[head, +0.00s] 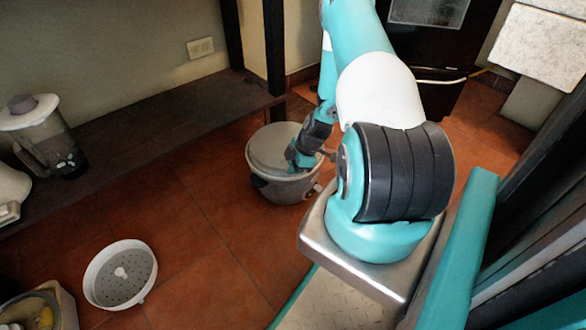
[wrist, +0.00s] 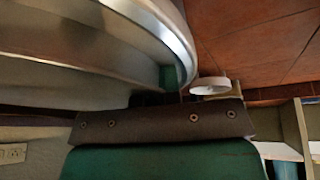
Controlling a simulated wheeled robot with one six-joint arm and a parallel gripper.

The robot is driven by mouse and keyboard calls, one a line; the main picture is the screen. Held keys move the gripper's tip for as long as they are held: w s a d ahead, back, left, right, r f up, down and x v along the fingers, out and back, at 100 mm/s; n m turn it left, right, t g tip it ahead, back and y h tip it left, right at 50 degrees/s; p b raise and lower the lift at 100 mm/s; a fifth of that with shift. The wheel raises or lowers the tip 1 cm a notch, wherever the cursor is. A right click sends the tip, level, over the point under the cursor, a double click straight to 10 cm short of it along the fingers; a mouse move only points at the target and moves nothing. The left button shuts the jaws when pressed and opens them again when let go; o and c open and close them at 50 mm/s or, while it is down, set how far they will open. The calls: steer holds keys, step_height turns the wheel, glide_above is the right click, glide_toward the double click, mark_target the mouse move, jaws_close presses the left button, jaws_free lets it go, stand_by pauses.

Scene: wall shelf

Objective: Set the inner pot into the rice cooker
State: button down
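The rice cooker (head: 268,190) stands on the tiled floor beside the dark shelf, a pale grey round body. A grey round vessel, likely the inner pot (head: 270,147), shows in its top; how deep it sits is unclear. My gripper (head: 295,160) reaches down at the right side of this opening. In the wrist view a large curved metal rim (wrist: 165,25) fills the upper left, close to the camera. A dark bar with screws and a green part of my gripper (wrist: 160,125) lies below it. Whether the fingers are closed on the rim is hidden.
A white perforated basket (head: 120,290) lies on the floor at lower left. A blender (head: 50,140) and a white appliance (head: 12,195) stand at the left. A bin (head: 62,300) with yellow contents is at the bottom left corner. The dark shelf (head: 150,125) runs behind. Floor between basket and cooker is clear.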

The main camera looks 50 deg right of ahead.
steer(key=shift+a+f, duration=0.1)
steer(key=shift+f, duration=0.25)
stand_by(0.3)
steer(key=c, duration=1.2)
jaws_free()
steer(key=shift+s, duration=0.1)
steer(key=shift+c, duration=0.2)
steer(key=p+v, duration=0.7)
steer(key=v, duration=1)
steer(key=shift+r+p, duration=0.3)
steer(key=shift+p, duration=0.1)
